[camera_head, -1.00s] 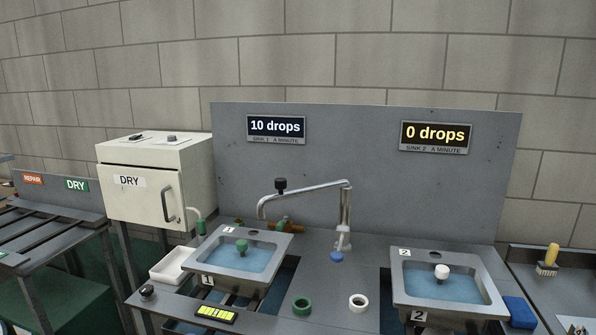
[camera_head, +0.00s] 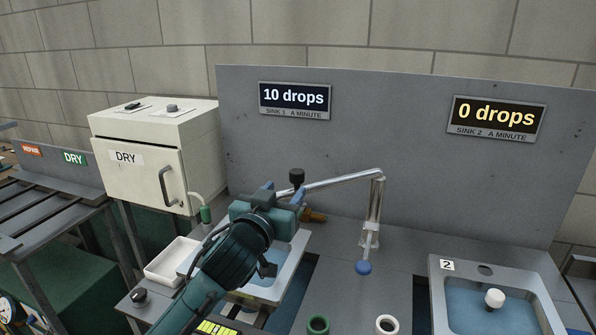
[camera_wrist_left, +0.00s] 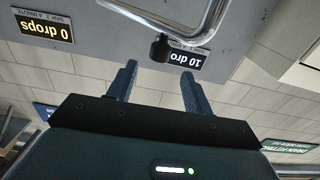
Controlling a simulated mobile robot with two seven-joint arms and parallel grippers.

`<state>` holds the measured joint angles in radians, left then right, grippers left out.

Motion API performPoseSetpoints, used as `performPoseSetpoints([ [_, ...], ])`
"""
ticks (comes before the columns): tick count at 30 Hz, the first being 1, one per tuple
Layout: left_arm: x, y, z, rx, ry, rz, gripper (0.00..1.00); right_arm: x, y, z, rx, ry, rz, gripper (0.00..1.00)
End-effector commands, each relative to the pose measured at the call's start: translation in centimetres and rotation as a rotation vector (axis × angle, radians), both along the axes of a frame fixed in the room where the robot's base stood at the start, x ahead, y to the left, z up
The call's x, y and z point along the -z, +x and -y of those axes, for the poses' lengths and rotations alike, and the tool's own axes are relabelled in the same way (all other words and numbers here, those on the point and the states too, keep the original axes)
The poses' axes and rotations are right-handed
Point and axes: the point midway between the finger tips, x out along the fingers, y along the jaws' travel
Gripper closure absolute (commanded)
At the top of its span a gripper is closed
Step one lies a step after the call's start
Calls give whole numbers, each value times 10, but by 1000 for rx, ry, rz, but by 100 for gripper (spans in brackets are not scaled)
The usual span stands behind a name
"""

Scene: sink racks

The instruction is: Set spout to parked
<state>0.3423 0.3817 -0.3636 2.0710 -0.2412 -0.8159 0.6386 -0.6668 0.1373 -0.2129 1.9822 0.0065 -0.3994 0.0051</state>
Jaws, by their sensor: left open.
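The chrome spout (camera_head: 340,181) rises from its post behind the sinks and reaches left, its end over sink 1. A black knob (camera_head: 297,177) stands on its end. My left gripper (camera_head: 284,190) is open beside the knob and hides part of sink 1. In the left wrist view the knob (camera_wrist_left: 160,47) is just beyond the gap between the open fingers (camera_wrist_left: 158,68), with nothing held. The spout (camera_wrist_left: 170,22) crosses there too. My right gripper is out of view.
Sink 2 (camera_head: 440,300) is at right with a white plug. Sink 1's sign (camera_head: 295,98) reads 10 drops; sink 2's sign (camera_head: 497,118) reads 0 drops. A blue knob (camera_head: 364,267) is below the post. A DRY cabinet (camera_head: 155,165) and white tray (camera_head: 172,262) are left.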

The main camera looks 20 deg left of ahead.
Motion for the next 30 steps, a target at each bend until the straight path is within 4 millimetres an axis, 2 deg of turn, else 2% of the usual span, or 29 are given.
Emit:
performPoseSetpoints([
  [1,-3,12,0,-1,2,1,49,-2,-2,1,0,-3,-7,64],
  [6,-3,46,3,0,1,0,49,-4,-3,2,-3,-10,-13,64],
  [12,-1,73,4,0,1,0,49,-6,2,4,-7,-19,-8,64],
  [18,0,83,4,0,0,0,49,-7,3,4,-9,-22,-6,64],
  [26,0,84,5,1,0,0,49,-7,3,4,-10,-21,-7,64],
  [30,0,83,4,1,0,0,60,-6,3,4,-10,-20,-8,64],
])
